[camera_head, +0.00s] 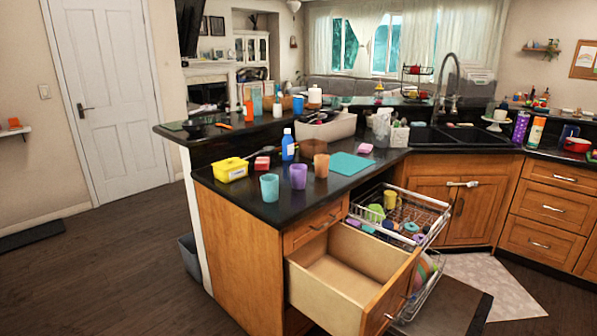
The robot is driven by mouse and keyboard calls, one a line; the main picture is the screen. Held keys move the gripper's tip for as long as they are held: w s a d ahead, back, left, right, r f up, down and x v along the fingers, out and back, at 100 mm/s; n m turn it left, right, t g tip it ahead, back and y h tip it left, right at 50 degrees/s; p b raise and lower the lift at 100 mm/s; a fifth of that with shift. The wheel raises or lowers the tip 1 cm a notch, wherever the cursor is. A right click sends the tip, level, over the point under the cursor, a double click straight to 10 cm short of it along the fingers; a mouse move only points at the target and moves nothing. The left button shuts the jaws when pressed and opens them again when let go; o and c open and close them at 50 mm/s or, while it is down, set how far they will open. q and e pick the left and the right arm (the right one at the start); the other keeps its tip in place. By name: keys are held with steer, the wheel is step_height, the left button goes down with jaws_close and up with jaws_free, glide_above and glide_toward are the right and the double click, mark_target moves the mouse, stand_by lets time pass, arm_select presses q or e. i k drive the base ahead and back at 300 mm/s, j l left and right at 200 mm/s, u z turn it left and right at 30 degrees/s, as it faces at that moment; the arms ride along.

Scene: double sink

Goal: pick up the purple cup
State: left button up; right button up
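The purple cup (298,176) stands upright on the black countertop, near the front edge of the near counter (240,198). A teal cup (269,187) stands to its left and nearer the front edge. A brown cup (321,165) stands to its right and slightly farther back. The purple cup's front shows in full and nothing covers it. Neither of my grippers is in the head view.
Below, an empty wooden drawer (350,270) and a wire dish rack (410,212) are pulled out.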

mark_target(298, 177)
steer(key=i+j+z, duration=0.1)
steer(key=z, duration=0.75)
steer(key=i+j+z, duration=0.1)
steer(key=j+z, duration=0.6)
steer(key=j, duration=0.15)
steer(key=j+z, duration=0.3)
steer(key=j, duration=0.65)
